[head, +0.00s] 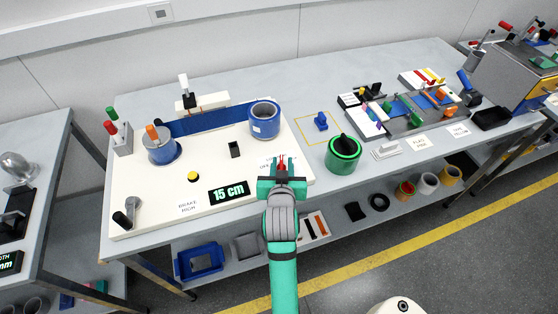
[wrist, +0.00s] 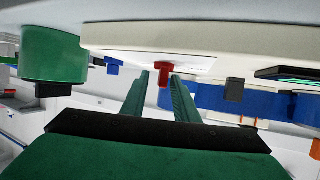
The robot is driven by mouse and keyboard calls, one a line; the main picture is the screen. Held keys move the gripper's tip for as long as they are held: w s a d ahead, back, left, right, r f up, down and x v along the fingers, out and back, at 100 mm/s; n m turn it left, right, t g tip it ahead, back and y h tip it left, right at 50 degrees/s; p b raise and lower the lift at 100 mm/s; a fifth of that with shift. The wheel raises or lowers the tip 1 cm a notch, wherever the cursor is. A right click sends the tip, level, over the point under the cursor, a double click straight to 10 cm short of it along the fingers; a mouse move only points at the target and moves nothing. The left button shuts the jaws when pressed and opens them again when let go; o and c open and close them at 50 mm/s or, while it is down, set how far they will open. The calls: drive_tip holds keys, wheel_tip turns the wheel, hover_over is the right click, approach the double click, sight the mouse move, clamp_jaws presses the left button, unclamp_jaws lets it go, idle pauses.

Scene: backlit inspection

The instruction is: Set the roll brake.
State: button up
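A white board (head: 215,178) on the bench carries two blue rolls, a left roll (head: 162,150) and a right roll (head: 264,124), with a blue web (head: 205,122) behind them. A grey lever with a black knob (head: 119,218) sits at the board's front left corner; a label seeming to read "BRAKE" lies to its right. A small red part (wrist: 165,72) stands at the board's right side. My gripper (head: 281,168) is at that side, its fingers open with the red part between or just beyond the tips. Contact is not clear. Lettering beside it is partly hidden.
A yellow button (head: 193,176) and a "15 cm" display (head: 229,192) sit on the board. A green cylinder (head: 343,154) stands to the right of my gripper. Red and green handled levers (head: 117,130) stand at the board's left edge. Trays and small parts fill the bench's right end.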

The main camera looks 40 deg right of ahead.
drive_tip(key=shift+w, duration=0.35)
drive_tip(key=shift+s+d, duration=0.1)
drive_tip(key=shift+s, duration=0.05)
drive_tip(key=c, duration=0.4)
drive_tip(key=shift+a, duration=0.2)
clamp_jaws()
drive_tip(key=shift+s+d, duration=0.1)
drive_tip(key=shift+d, duration=0.05)
drive_tip(key=shift+f, duration=0.1)
